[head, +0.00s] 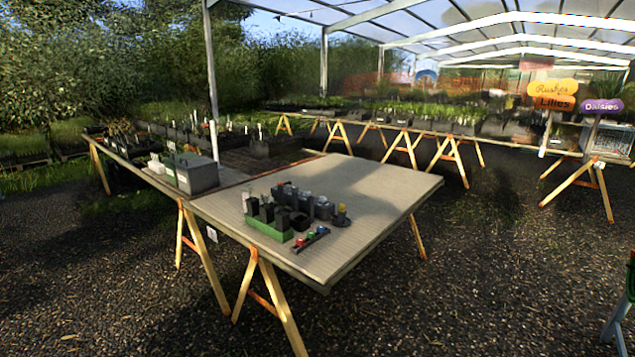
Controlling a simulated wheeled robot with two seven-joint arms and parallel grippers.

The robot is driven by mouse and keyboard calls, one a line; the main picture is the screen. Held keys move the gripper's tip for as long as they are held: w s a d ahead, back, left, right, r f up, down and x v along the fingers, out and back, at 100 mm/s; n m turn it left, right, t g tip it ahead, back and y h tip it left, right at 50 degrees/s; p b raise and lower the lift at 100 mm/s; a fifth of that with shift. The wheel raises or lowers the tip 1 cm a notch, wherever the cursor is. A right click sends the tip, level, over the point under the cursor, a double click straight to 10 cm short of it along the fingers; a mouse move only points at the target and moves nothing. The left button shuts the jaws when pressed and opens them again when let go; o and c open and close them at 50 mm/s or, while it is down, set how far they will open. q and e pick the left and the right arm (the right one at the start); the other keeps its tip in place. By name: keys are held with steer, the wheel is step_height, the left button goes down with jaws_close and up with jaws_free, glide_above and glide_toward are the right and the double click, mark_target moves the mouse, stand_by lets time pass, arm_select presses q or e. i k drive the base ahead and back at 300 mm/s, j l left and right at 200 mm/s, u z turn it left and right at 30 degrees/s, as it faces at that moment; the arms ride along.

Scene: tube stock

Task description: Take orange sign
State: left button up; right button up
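A yellow-orange sign (552,88) with lettering that looks like "Rushes" stands at the far right, above the planting tables. Just below it, partly covered by it, is a darker orange sign (555,103) that reads "Lilies". A purple sign (601,106) reading "Daisies" is to their right. All are small and far off, and what holds them up is hard to make out. Neither of my grippers is in view.
A wooden trestle table (385,190) stands ahead, holding a green tray (268,230) of dark pots and a grey box (197,175). Long plant tables line the back. Gravel floor (470,270) is open to the right; a light blue-grey leg (615,322) shows at the right edge.

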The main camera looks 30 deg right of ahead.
mark_target(553, 102)
steer(key=i+l+z, duration=0.2)
steer(key=l+z, duration=0.2)
steer(key=l, duration=0.15)
steer(key=i+l+z, duration=0.25)
steer(key=l+z, duration=0.2)
steer(key=i+l+z, duration=0.65)
steer(key=z, duration=0.15)
steer(key=i+l+z, duration=0.35)
steer(key=i, duration=0.35)
steer(key=i+z, duration=0.35)
steer(key=i, duration=0.35)
steer(key=i+z, duration=0.15)
steer(key=i, duration=0.95)
steer(key=i+z, duration=0.15)
steer(key=i, duration=0.95)
steer(key=i+j, duration=0.1)
steer(key=i, duration=1.3)
steer(key=i+l+z, duration=0.2)
steer(key=i+z, duration=0.2)
steer(key=i+l+z, duration=0.1)
steer(key=i+z, duration=0.25)
steer(key=i+j+z, duration=0.1)
steer(key=i+z, duration=0.3)
steer(key=i, duration=0.15)
steer(key=i+l, duration=0.3)
steer(key=i+l+z, duration=0.05)
steer(key=i, duration=0.05)
